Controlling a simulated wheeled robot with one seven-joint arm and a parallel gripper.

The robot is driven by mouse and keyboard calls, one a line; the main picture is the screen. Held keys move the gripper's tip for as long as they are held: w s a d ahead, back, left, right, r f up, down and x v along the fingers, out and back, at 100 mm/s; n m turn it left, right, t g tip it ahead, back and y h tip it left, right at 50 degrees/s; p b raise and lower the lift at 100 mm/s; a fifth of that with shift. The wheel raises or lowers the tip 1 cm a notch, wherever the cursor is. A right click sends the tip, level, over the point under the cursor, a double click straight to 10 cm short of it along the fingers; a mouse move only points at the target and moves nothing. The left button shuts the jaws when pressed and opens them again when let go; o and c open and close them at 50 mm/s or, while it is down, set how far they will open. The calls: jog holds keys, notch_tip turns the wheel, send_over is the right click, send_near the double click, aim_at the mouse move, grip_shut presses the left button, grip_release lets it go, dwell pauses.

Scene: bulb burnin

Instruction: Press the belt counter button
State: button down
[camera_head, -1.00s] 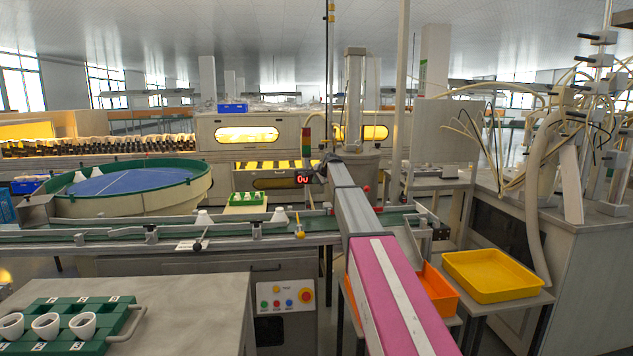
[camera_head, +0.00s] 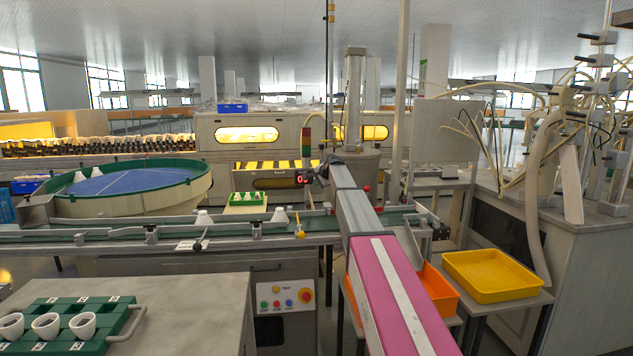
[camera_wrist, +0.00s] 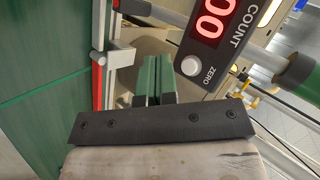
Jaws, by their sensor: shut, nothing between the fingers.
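The belt counter (camera_wrist: 222,35) is a dark box with a red display reading 00 and the words COUNT and ZERO. Its round white button (camera_wrist: 190,66) sits beside the ZERO label. My gripper (camera_wrist: 157,66) is shut and empty, with its fingertips just left of the button in the wrist view; I cannot tell whether they touch the box. In the head view the counter's red display (camera_head: 302,178) shows above the conveyor, partly covered by my gripper (camera_head: 322,168). The button is hidden there.
The conveyor (camera_head: 120,234) runs under the counter, with white pieces on it. A signal tower (camera_head: 306,142) stands behind. A control panel (camera_head: 285,298) with coloured buttons is below. A yellow tray (camera_head: 490,275) is at right, a green rack (camera_head: 60,318) at front left.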

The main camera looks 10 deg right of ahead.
jog(key=shift+s, duration=1.1)
